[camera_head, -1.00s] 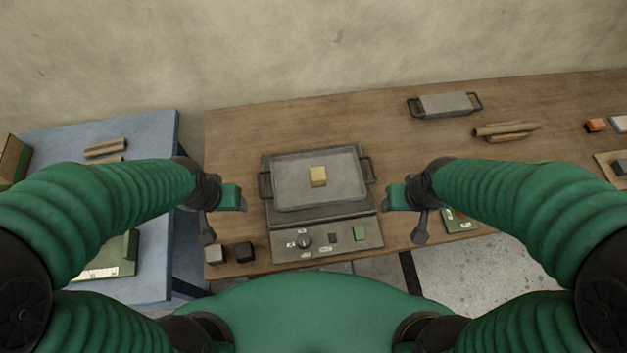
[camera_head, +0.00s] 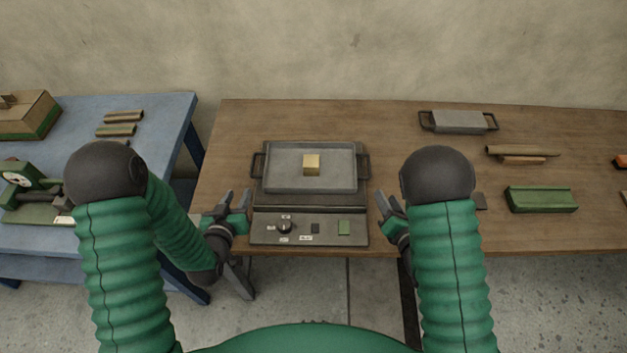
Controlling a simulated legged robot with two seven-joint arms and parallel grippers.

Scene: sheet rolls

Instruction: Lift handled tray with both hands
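The handled tray (camera_head: 285,172) is grey and shallow, and lies level on a dark hot-plate unit (camera_head: 262,228) with a knob and buttons in front. A small yellow block (camera_head: 311,164) sits on the tray. The tray has a dark loop handle at its left end (camera_head: 258,165) and another at its right end (camera_head: 364,166). My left gripper (camera_head: 236,194) is open and empty, in front and left of the left handle. My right gripper (camera_head: 387,194) is open and empty, in front and right of the right handle. Neither touches the tray.
A grey handled block (camera_head: 458,121) and brown rolls (camera_head: 522,151) lie at the right on the wooden table (camera_head: 400,120). A green trough (camera_head: 541,200) is nearer. A blue table (camera_head: 165,125) stands at the left with a box (camera_head: 28,115) and several rolls.

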